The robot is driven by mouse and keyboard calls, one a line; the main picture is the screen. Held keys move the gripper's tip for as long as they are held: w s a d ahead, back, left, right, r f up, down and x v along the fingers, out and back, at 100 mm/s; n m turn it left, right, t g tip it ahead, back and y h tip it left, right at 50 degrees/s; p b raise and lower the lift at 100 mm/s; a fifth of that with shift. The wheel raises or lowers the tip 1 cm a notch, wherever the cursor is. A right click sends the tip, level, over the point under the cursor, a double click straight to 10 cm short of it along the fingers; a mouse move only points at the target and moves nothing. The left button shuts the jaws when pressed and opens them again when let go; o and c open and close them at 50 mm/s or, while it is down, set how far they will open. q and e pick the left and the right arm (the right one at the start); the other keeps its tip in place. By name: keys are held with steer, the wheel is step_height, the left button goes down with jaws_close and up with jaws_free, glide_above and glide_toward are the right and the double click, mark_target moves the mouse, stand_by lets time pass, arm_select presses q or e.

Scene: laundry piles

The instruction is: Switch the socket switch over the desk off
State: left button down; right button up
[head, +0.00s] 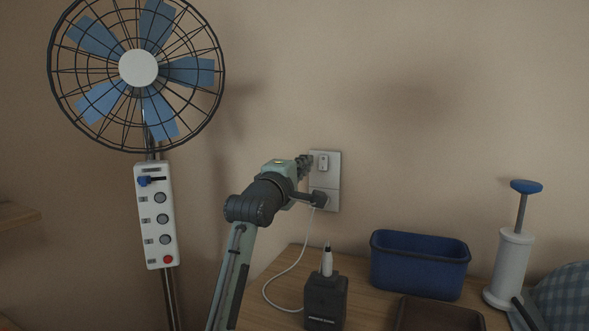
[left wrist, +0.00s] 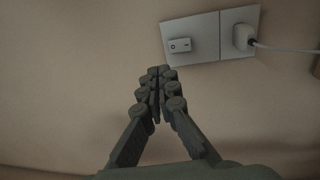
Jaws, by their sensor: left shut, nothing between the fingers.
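The socket plate (head: 333,160) is on the wall above the desk (head: 263,290). Its white rocker switch (head: 323,162) sits on the upper half, and a plug with a white cable is in the lower half. In the left wrist view the switch (left wrist: 180,45) is on the left half of the plate, with a small round mark at its left end. My left gripper (head: 306,162) is shut and empty, with its fingertips close beside the switch. In the left wrist view its fingertips (left wrist: 158,72) are just below and left of the switch; I cannot tell whether they touch the plate. My right gripper is not in view.
A fan (head: 138,68) on a stand with a button panel (head: 155,215) stands left of my arm. On the desk are a dark charger block (head: 325,300), a blue bin (head: 420,265), a brown tray (head: 438,315) and a white pump (head: 511,265). The wall right of the plate is clear.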

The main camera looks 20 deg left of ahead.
arm_select(q)
steer(key=s, duration=0.4)
steer(key=shift+s+a+r, duration=0.1)
steer(key=shift+s+r, duration=0.15)
steer(key=shift+s, duration=0.15)
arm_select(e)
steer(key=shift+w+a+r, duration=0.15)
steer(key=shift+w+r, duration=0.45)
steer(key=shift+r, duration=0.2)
